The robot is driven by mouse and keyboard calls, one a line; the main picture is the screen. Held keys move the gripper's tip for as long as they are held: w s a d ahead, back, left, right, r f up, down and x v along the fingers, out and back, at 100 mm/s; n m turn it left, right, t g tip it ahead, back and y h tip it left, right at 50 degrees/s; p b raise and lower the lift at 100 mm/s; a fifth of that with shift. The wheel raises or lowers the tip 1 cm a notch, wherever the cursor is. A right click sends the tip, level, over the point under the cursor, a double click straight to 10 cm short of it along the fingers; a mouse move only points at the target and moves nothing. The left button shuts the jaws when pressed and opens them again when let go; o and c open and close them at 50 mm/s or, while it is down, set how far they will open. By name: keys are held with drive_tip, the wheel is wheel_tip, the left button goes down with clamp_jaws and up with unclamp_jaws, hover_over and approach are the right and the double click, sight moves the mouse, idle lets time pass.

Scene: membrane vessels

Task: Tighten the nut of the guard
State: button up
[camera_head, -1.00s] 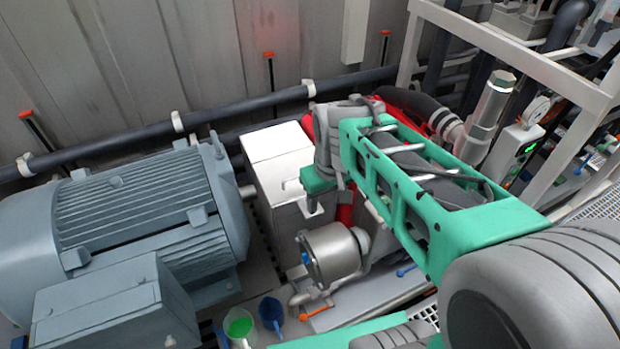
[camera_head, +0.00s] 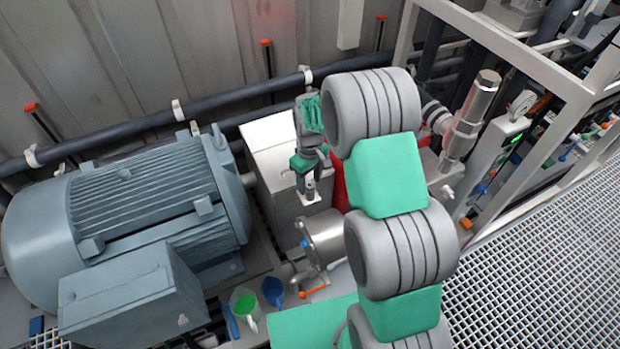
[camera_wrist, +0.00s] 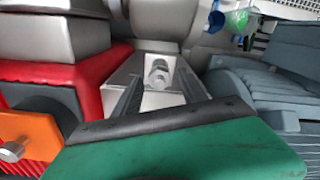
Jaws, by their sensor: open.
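The guard (camera_head: 272,135) is a pale box between the grey motor and the pump in the head view. In the wrist view, a metal nut (camera_wrist: 158,73) on a threaded stud sits on a pale bracket of the guard (camera_wrist: 160,101). My gripper (camera_head: 309,194) hangs over the guard's front end, pointing down. In the wrist view its two dark fingers (camera_wrist: 160,82) are open, one on each side of the nut in the picture. I cannot tell whether they touch it. In the head view my gripper covers the nut.
The big motor (camera_head: 130,205) stands left of the guard. The round metal pump (camera_head: 322,238) is just below it, with a green cup (camera_head: 243,301) and a blue cup (camera_head: 272,291) nearby.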

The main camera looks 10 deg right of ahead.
drive_tip(key=shift+c, duration=0.2)
clamp_jaws()
idle(0.4)
